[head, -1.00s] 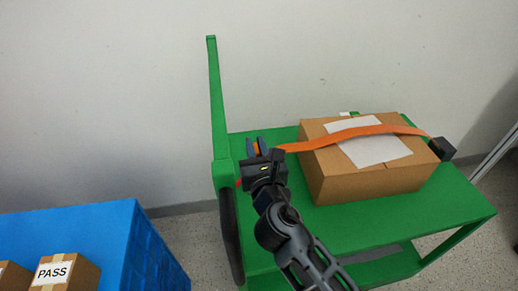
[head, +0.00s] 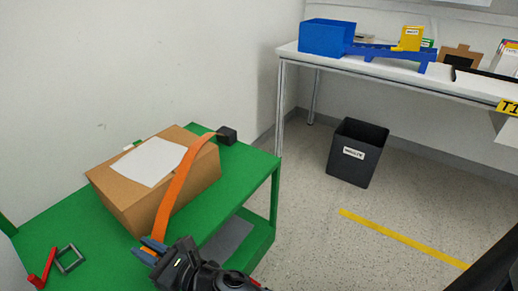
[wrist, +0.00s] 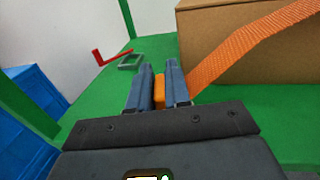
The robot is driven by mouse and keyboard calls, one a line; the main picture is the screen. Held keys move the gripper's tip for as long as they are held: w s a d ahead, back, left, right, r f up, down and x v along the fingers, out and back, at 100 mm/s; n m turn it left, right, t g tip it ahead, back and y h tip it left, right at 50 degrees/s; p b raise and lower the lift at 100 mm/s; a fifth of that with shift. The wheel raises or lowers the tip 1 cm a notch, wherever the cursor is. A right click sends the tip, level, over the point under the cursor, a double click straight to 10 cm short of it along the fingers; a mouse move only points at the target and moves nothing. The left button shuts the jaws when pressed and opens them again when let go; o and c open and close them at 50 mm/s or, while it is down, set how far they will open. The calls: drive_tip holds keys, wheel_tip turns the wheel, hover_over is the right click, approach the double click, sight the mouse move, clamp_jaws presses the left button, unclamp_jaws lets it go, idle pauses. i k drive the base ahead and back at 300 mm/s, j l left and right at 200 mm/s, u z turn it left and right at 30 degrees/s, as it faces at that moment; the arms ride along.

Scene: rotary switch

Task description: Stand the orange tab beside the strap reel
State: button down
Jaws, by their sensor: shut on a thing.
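My gripper (head: 152,246) is shut on the orange tab (wrist: 159,91), which shows as a small orange piece between the two blue-grey fingers in the wrist view. An orange strap (head: 177,192) runs from beside my gripper over the cardboard box (head: 135,205) to a small black block (head: 227,135), which looks like the strap reel. The block sits at the green cart's far right corner, beyond the box and well away from my gripper. My gripper is at the near side of the box. Whether the tab is joined to the strap is hidden by the fingers.
A red crank-shaped piece (head: 42,267) and a grey square frame (head: 69,259) lie on the green cart (head: 110,255), left of my gripper. A white bench (head: 375,63) and black waste bin (head: 358,153) stand to the right.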

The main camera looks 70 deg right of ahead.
sight(253, 153)
drive_tip(key=i+j+z, duration=0.1)
drive_tip(key=z, duration=0.4)
drive_tip(key=i+j+z, duration=0.1)
drive_tip(key=z, duration=0.4)
drive_tip(key=j+z, duration=0.3)
drive_tip(key=z, duration=0.15)
drive_tip(key=i+j+z, duration=0.1)
drive_tip(key=j, duration=0.35)
